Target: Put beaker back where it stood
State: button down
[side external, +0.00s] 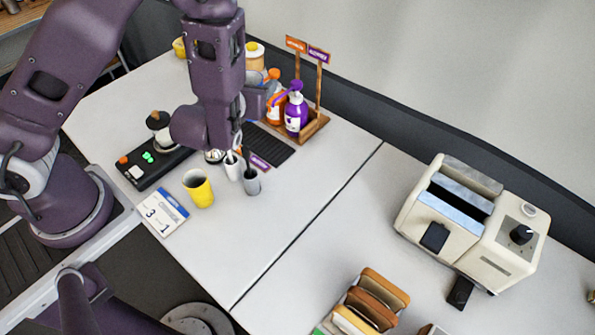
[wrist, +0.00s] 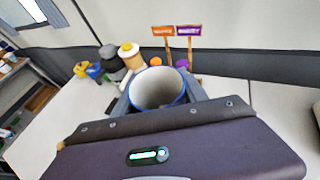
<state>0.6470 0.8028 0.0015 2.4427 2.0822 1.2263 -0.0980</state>
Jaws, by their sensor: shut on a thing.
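The beaker (wrist: 158,92) has a pale inside and a blue rim. In the wrist view it is upright, with its open mouth facing up, and my gripper (wrist: 157,98) is shut on it, one grey finger on each side. In the side external view my gripper (side external: 254,100) is mostly behind my purple wrist, over the far part of the table near the dispenser rack. The beaker is largely hidden there, and I cannot tell its height above the table.
A wooden rack (side external: 314,127) holds orange (side external: 275,108) and purple (side external: 296,115) bottles, beside a black ribbed mat (side external: 270,143). Yellow (side external: 199,190), white (side external: 233,171) and grey (side external: 251,185) cups stand nearer. A black scale (side external: 150,168) is left; a toaster (side external: 465,222) is right. Table between is clear.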

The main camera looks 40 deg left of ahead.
jog(key=w+d+f+m+h, duration=0.25)
jog(key=d+f, duration=0.25)
jog(key=d, duration=0.5)
jog(key=m+t+h, duration=0.1)
jog(key=m+h, duration=0.2)
jog(key=h, duration=0.1)
send_over(328, 203)
jog(key=shift+y, duration=0.25)
notch_tip(328, 203, down, 14)
jog(key=shift+f, duration=0.25)
jog(key=shift+f, duration=0.1)
jog(key=c, duration=0.6)
grip_release()
